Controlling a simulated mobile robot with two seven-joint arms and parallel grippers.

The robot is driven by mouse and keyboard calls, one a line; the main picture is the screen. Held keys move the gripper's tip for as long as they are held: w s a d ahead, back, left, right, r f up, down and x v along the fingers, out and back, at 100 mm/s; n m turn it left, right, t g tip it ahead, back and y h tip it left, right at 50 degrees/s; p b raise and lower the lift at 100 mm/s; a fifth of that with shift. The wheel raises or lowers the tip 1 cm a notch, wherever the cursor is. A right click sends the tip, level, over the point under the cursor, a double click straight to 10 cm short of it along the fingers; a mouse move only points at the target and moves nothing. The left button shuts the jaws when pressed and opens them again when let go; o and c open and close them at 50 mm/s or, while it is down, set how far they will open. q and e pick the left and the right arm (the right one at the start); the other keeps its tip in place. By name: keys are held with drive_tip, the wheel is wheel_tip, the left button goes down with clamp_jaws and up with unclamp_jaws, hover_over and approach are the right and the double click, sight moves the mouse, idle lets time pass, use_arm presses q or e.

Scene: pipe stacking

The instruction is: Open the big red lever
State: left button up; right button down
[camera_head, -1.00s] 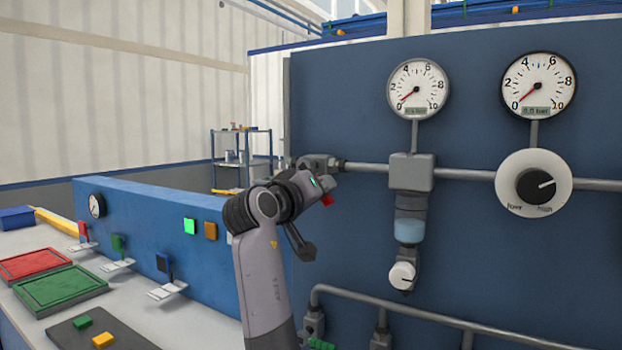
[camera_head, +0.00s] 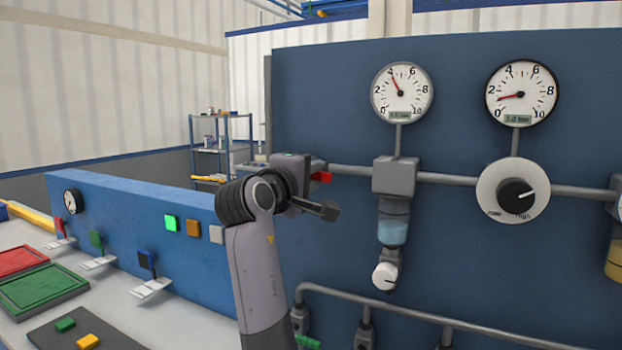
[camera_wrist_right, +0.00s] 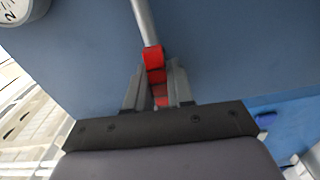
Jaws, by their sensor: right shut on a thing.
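The red lever (camera_head: 321,177) sits on the grey pipe at the left end of the blue panel. Its red part shows just right of my right gripper (camera_head: 312,174), level with the pipe; the rest is hidden behind the gripper. In the right wrist view the red lever (camera_wrist_right: 152,60) lies between the two fingers of my right gripper (camera_wrist_right: 156,88), roughly in line with the grey pipe (camera_wrist_right: 143,20). The gripper is shut on it. My left gripper is not in view.
A left gauge (camera_head: 402,92) and a right gauge (camera_head: 521,93) stand above the pipe, with a round knob (camera_head: 513,190) and a filter bowl (camera_head: 393,222) below. A low blue wall (camera_head: 120,215) with switches and trays is at left.

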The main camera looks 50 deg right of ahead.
drive_tip(key=shift+r+n, duration=0.2)
drive_tip(key=shift+n, duration=0.3)
drive_tip(key=c, duration=1.1)
unclamp_jaws()
drive_tip(key=b+v, duration=0.1)
drive_tip(key=v, duration=0.6)
drive_tip(key=shift+a+r+b, duration=0.1)
drive_tip(key=shift+a+b, duration=0.05)
drive_tip(key=shift+b, duration=0.2)
